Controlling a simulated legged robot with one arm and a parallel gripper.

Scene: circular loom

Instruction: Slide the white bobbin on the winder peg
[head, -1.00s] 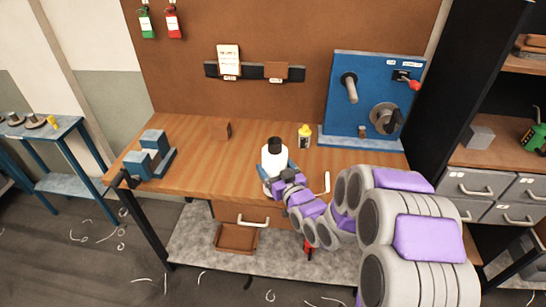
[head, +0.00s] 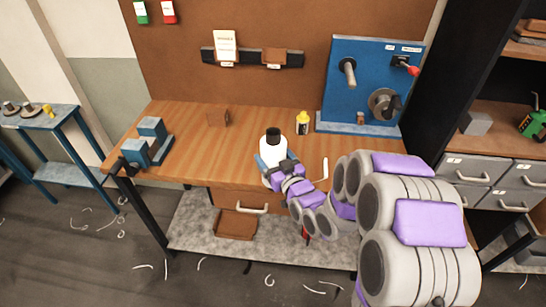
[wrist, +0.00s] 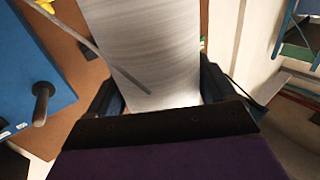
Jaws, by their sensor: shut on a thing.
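The white bobbin (head: 273,149), with a dark top end, stands roughly upright in my gripper (head: 272,166) above the front part of the wooden bench. My gripper is shut on it. In the wrist view the bobbin (wrist: 155,45) fills the middle as a pale cylinder between the dark fingers (wrist: 160,98). The winder peg (head: 348,72) is a grey rod sticking out of the blue panel (head: 375,60) at the back right, well apart from the bobbin. In the wrist view a dark peg (wrist: 41,102) shows on the blue panel at the left.
A yellow-capped bottle (head: 303,122) stands on the bench (head: 190,165) between the bobbin and the panel. A dark round knob (head: 384,103) and a red-ended lever (head: 408,67) are on the panel. A blue clamp (head: 146,143) is at the left. A white bent rod (head: 324,170) is near my arm.

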